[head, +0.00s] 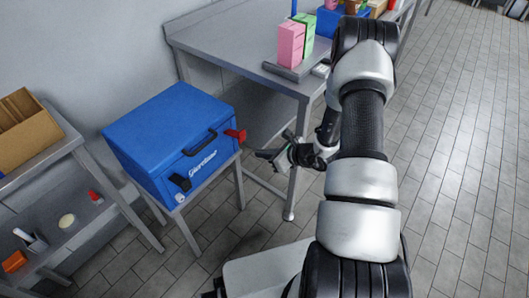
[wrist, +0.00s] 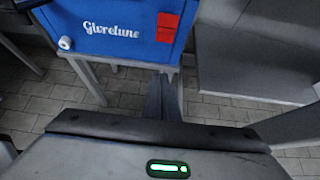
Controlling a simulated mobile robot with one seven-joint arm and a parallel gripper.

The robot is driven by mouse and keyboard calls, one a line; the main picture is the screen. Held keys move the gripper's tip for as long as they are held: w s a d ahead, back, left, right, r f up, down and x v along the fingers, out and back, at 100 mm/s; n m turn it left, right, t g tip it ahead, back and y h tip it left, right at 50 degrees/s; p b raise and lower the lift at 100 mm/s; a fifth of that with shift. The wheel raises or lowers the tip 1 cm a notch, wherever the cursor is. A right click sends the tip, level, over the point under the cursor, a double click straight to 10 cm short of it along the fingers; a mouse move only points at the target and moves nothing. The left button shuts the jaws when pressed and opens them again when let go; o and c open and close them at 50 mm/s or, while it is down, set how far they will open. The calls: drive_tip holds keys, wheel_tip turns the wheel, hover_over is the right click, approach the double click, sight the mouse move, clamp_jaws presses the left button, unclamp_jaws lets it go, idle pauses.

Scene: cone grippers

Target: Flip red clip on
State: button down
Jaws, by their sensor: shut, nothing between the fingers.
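A blue cooler box (head: 165,125) with a closed lid stands on a small metal stand. A red clip (head: 235,134) is at the right end of its front face and appears to stick out in the head view. The red clip also shows in the wrist view (wrist: 167,27), at top right of the box front; I cannot tell if it is latched. A black clip (head: 180,182) is at the left of the front. My gripper (head: 262,155) is shut and empty, in front of and below the red clip, apart from it. Its fingers show in the wrist view (wrist: 161,92).
A black handle (head: 200,143) is on the box front. A metal workbench (head: 240,58) with pink and green cartons (head: 291,45) stands behind right. A shelf unit (head: 75,150) with a cardboard box (head: 25,130) is at left. Floor in front of the box is clear.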

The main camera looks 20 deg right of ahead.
sight(234, 134)
drive_tip(key=w+a, duration=0.3)
drive_tip(key=w, duration=0.2)
drive_tip(key=shift+a+b, duration=0.4)
drive_tip(key=shift+b, duration=0.05)
drive_tip(key=shift+w+d+r, duration=0.1)
drive_tip(key=shift+r, duration=0.15)
